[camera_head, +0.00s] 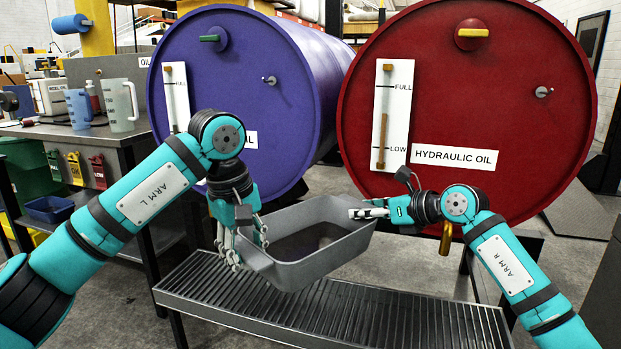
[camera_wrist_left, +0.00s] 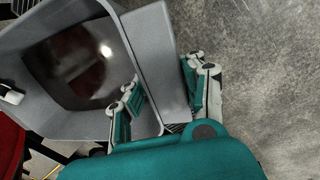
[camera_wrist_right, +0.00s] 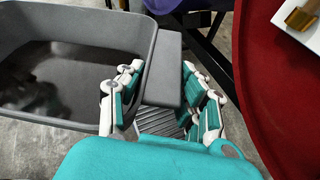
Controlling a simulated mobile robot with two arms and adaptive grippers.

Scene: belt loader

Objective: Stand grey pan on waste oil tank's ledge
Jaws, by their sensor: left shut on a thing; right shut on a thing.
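The grey pan (camera_head: 318,271) is held level between my two grippers, above a slatted metal bench in the head view. Dark liquid shows in its bottom. My left gripper (camera_head: 246,240) is shut on the pan's left end; in the left wrist view its fingers straddle the pan's end flange (camera_wrist_left: 160,65). My right gripper (camera_head: 368,212) is shut on the pan's right end; in the right wrist view its fingers sit either side of the end flange (camera_wrist_right: 163,70). No waste oil tank or ledge can be made out by label.
A purple drum (camera_head: 240,90) and a red hydraulic oil drum (camera_head: 510,100) stand behind the pan. The slatted bench (camera_head: 340,315) lies below it. A workbench with translucent jugs (camera_head: 118,105) stands at left. A brass tap (camera_head: 446,238) hangs below the red drum.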

